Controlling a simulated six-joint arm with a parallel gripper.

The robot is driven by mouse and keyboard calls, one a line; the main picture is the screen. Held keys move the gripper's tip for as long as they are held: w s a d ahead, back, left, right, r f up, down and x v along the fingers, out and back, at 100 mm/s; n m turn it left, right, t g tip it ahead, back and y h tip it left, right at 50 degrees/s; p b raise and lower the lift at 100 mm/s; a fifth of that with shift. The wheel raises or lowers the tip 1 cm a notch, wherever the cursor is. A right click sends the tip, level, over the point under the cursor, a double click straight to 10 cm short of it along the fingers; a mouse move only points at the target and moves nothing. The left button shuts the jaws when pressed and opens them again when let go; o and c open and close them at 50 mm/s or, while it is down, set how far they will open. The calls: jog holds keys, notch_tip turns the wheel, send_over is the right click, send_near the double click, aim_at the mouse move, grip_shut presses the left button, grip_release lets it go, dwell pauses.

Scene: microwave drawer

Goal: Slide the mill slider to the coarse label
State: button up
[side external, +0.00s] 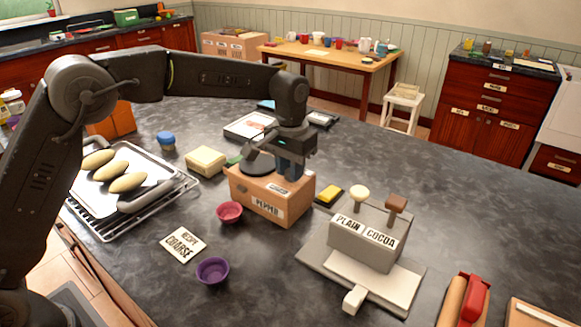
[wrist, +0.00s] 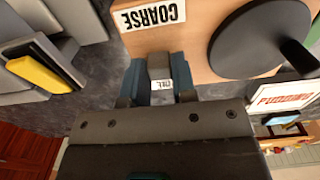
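The mill (side external: 265,200) is a tan box marked PEPPER, standing on the dark counter. The wrist view shows its top (wrist: 200,60) with a black round part (wrist: 255,45) and a white COARSE label (wrist: 149,15). The mill slider (wrist: 159,66) is a small grey block between the two blue fingers of my gripper (wrist: 160,75). The fingers appear closed against its sides. A small white label (wrist: 163,85) shows between the fingers, its text too small to read surely. In the side view my gripper (side external: 290,170) points down at the mill's right end and hides the slider.
A RECIPE COARSE card (side external: 183,244), a red bowl (side external: 229,212) and a purple bowl (side external: 212,271) lie in front. A butter-coloured block (side external: 206,160) is left of the mill.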

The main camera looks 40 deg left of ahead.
aim_at(284, 185)
grip_shut()
jog(key=shift+s, duration=1.1)
jog(key=shift+o, duration=2.4)
grip_release()
jog(key=shift+r, duration=0.1)
notch_tip(284, 185, up, 14)
